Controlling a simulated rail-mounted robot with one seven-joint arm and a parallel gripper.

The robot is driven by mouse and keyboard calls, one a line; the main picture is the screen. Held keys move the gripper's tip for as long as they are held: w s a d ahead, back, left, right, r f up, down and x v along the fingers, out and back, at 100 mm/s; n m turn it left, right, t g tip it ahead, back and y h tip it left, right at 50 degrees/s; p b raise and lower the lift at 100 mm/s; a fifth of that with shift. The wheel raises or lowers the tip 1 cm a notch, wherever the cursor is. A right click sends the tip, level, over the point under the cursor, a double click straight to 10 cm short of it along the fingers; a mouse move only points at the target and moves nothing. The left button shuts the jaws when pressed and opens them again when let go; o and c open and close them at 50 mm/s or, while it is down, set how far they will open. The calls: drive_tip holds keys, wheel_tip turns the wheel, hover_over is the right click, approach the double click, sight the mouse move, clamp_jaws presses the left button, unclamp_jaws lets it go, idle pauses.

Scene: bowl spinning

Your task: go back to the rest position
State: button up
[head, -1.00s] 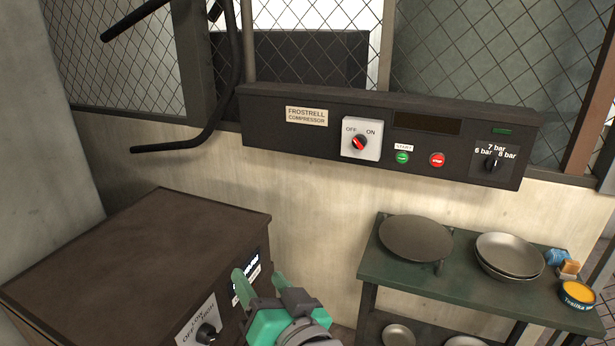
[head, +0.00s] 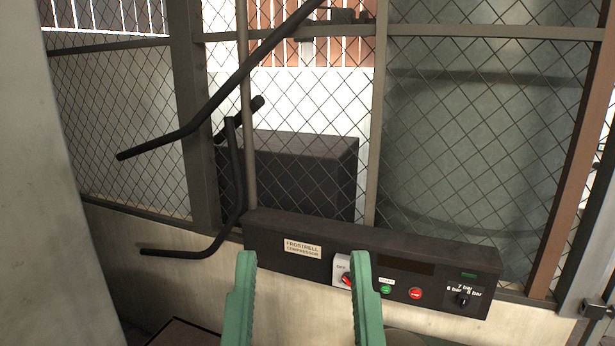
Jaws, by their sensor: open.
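My gripper (head: 305,268) shows at the bottom middle of the head view. Its two green fingers point up and stand wide apart, with nothing between them. Behind it is the dark Frostrell Compressor panel (head: 265,233) on the wall. The panel's white off/on switch plate (head: 341,268) with a red knob shows between the fingers and is partly hidden by the right finger. The green start button (head: 386,289), the red stop button (head: 415,294) and the pressure knob (head: 462,300) are to the right of the gripper.
Black bent bars (head: 190,252) stick out at the left. A wire mesh fence (head: 440,140) stands behind the panel, with a dark box (head: 300,180) and a large grey tank behind it. A brown cabinet top (head: 180,335) shows at the bottom left.

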wheel_tip(320, 180, up, 6)
drive_tip(key=p, duration=0.2)
drive_tip(key=shift+f+p, duration=0.2)
drive_tip(key=shift+p, duration=0.15)
drive_tip(key=shift+f, duration=0.1)
idle(0.5)
